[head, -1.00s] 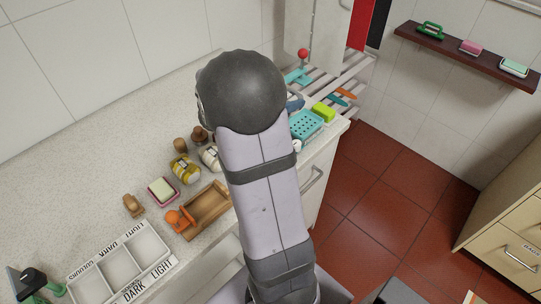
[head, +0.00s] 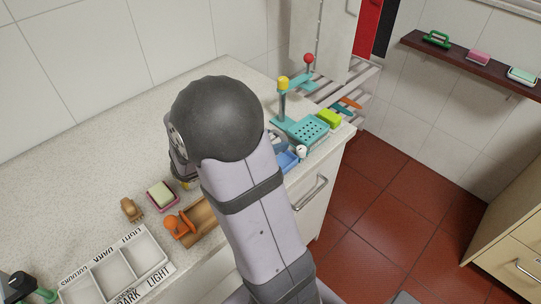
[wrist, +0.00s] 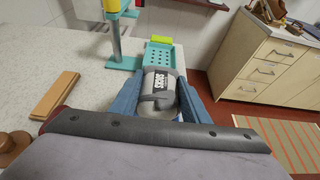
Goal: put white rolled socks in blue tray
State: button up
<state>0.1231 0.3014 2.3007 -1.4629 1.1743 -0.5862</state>
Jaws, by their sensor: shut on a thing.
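My gripper (wrist: 162,98) has two blue fingers in the wrist view and is shut on the white rolled socks (wrist: 158,84), a pale roll with a dark grey band and printed marks. The blue tray (head: 307,129) is a turquoise, perforated tray near the right end of the counter. It also shows in the wrist view (wrist: 160,54), just beyond the held roll. I cannot tell the roll's height above the counter.
A turquoise stand with a yellow top (head: 283,84) is left of the tray. A green-yellow sponge (head: 328,118) lies behind the tray. A wooden holder (head: 203,216), a soap dish (head: 162,196) and a sorting tray (head: 172,268) occupy the near counter. The counter ends at right.

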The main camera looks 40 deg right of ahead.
jog(key=shift+f, duration=2.6)
jog(key=shift+f, duration=0.1)
jog(key=shift+f, duration=0.1)
jog(key=o, duration=1.2)
jog(key=shift+r, duration=0.25)
jog(key=shift+w+a, duration=0.1)
jog(key=b+v, duration=0.1)
jog(key=v, duration=1.1)
jog(key=shift+f, duration=0.1)
